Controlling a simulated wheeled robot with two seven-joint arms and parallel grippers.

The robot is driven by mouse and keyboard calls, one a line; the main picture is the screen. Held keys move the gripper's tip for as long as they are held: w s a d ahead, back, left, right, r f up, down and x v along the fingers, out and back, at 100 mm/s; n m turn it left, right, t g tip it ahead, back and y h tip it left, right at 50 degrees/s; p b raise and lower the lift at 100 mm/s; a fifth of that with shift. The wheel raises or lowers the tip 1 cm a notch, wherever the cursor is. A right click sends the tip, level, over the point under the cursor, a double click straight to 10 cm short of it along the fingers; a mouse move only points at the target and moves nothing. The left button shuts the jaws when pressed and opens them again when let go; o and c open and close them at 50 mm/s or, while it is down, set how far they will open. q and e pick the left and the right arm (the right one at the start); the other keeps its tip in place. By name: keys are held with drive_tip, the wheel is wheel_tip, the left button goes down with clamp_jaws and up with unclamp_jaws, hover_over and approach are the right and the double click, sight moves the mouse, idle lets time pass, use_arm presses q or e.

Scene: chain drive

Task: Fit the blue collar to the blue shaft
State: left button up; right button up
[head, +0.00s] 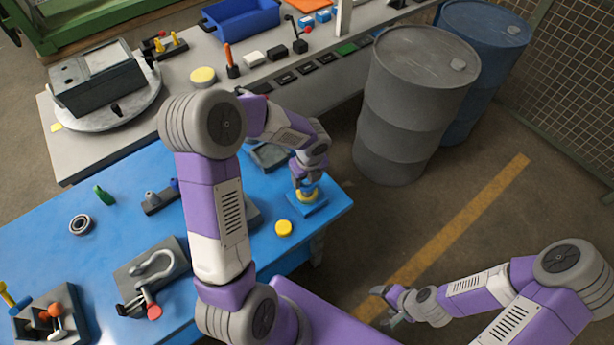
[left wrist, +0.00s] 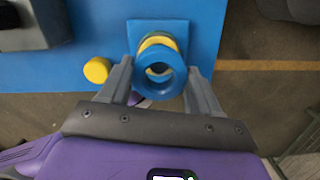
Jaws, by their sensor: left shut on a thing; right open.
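My left gripper (head: 307,186) is shut on a blue collar (left wrist: 145,89), a ring held between both fingertips in the left wrist view (left wrist: 158,80). Behind the collar is a yellow ring-shaped part (left wrist: 157,39) on a square blue base (left wrist: 137,28). The base (head: 312,209) stands at the right end of the blue table. The collar overlaps the yellow part in the left wrist view; I cannot tell whether they touch. The blue shaft cannot be made out clearly. My right gripper (head: 388,304) is open and empty, over the floor at the lower right.
A yellow disc (head: 284,228) lies on the blue table (head: 325,216) near the base. Fixtures with a hook (head: 153,268) and knobs (head: 54,312) stand on the left. A grey barrel (head: 412,110) stands beyond the table's right edge.

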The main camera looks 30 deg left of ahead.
use_arm(q)
drive_tip(key=shift+r, duration=0.1)
idle(0.8)
drive_tip(key=shift+f+b, duration=1.6)
drive_tip(key=shift+f, duration=0.9)
drive_tip(key=o, duration=1.5)
drive_tip(key=shift+c, duration=0.2)
drive_tip(key=r, duration=0.2)
drive_tip(key=r+p, duration=0.1)
drive_tip(key=r, duration=0.4)
drive_tip(key=shift+s+d+r+p, duration=0.25)
drive_tip(key=shift+d+r+p, duration=0.05)
drive_tip(key=shift+d+p, duration=0.1)
